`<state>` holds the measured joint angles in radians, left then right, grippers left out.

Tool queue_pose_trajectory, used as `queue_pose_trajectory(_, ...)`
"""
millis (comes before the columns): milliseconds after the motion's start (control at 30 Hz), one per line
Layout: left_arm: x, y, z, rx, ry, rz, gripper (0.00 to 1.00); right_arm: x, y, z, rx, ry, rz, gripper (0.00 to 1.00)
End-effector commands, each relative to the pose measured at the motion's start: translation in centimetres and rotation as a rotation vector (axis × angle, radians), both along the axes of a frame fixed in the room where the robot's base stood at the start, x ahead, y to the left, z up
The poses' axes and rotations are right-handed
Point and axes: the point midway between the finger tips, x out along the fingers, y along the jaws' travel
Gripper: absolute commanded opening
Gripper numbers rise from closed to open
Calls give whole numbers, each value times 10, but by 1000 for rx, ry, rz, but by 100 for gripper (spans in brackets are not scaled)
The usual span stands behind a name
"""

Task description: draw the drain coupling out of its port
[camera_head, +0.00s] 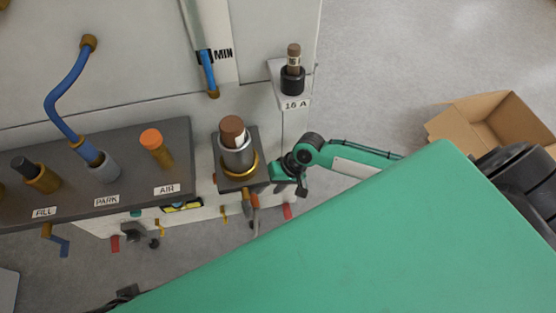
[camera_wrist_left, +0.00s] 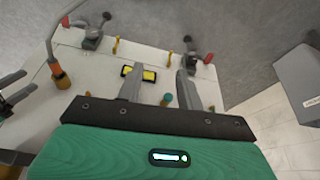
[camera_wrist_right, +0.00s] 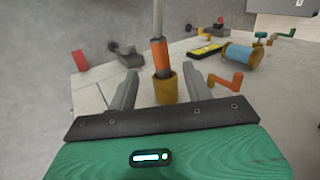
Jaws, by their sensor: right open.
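The drain coupling, as I take it, is an orange sleeve (camera_wrist_right: 160,54) on a grey hose, with its end in a brass port (camera_wrist_right: 166,90) in the right wrist view. My right gripper (camera_wrist_right: 160,96) is open, its fingers apart on either side of the brass port, with nothing visibly gripped. The orange sleeve also shows in the left wrist view (camera_wrist_left: 57,68), right of dark fingers. In the head view my right gripper (camera_head: 287,182) is beside the washer's corner, its fingertips hard to make out. My left gripper (camera_wrist_left: 160,86) is open and empty in its wrist view.
The washer's dark shelf (camera_head: 130,190) carries the FILL, PARK and AIR fittings. A brown-capped canister (camera_head: 236,160) and a 16 A holder (camera_head: 292,80) are near my right gripper. An open cardboard box (camera_head: 480,125) is on the floor at right.

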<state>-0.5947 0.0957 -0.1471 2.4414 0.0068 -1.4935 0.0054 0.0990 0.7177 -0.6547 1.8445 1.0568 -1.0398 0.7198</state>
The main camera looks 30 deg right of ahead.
Motion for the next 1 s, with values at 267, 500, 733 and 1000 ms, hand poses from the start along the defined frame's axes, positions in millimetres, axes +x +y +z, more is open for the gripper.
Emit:
queue_pose_trajectory(267, 4, -8, 5, -25, -71, -15, 37, 6, 29, -45, 1, 0, -1, 51)
queue_pose_trajectory(500, 14, -19, 1, -53, -136, -32, 37, 9, 40, -63, 0, -2, -2, 51)
queue_pose_trajectory(733, 16, -20, 2, -58, -148, -34, 37, 9, 42, -65, -1, -2, -2, 51)
queue_pose_trajectory(1000, 16, -20, 2, -58, -148, -34, 37, 9, 42, -65, 0, -2, -1, 19)
